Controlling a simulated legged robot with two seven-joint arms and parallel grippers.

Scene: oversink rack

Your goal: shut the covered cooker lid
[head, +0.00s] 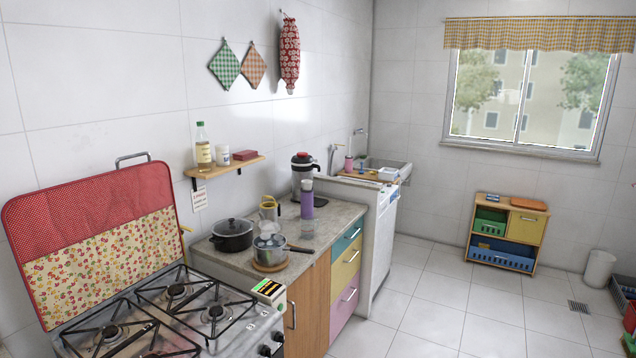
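The cooker (205,333) stands at the lower left with black pan supports and several burners showing. Its lid (96,240) is raised at the back and leans towards the wall. The lid wears a fabric cover, red with dots above and flowered below. A grey metal handle (132,157) sticks up from the lid's top edge. Neither of my grippers is in view.
A counter (340,222) right of the cooker holds a black pot (232,236), a steel saucepan (270,247), a blender (303,175) and a purple bottle (307,200). A wall shelf (228,167) hangs above. The tiled floor (440,300) at centre right is clear.

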